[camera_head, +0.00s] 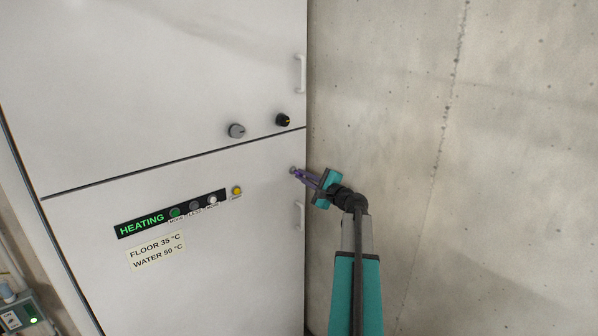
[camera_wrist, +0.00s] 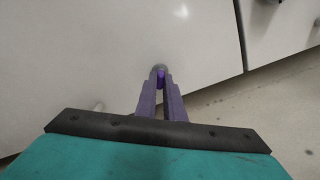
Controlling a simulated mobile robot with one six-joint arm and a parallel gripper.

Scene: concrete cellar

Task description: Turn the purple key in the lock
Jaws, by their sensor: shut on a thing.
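The lock (camera_head: 292,170) is a small grey round fitting on the white cabinet's lower panel, close to its right edge. My gripper (camera_head: 303,176) reaches it from the right, with its purple-grey fingers pointing at the lock. In the wrist view my gripper (camera_wrist: 160,88) has its fingertips together on the purple key (camera_wrist: 161,75), at the lock on the white panel. Only a small purple part of the key shows between the tips. Its shaft is hidden, and I cannot tell its exact turn angle.
The white cabinet (camera_head: 150,90) has a grey knob (camera_head: 236,131) and a black knob (camera_head: 283,120) above the lock. A yellow button (camera_head: 237,190) and a HEATING display (camera_head: 142,226) are to the left. A handle (camera_head: 299,216) is just below. A concrete wall (camera_head: 400,90) stands right.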

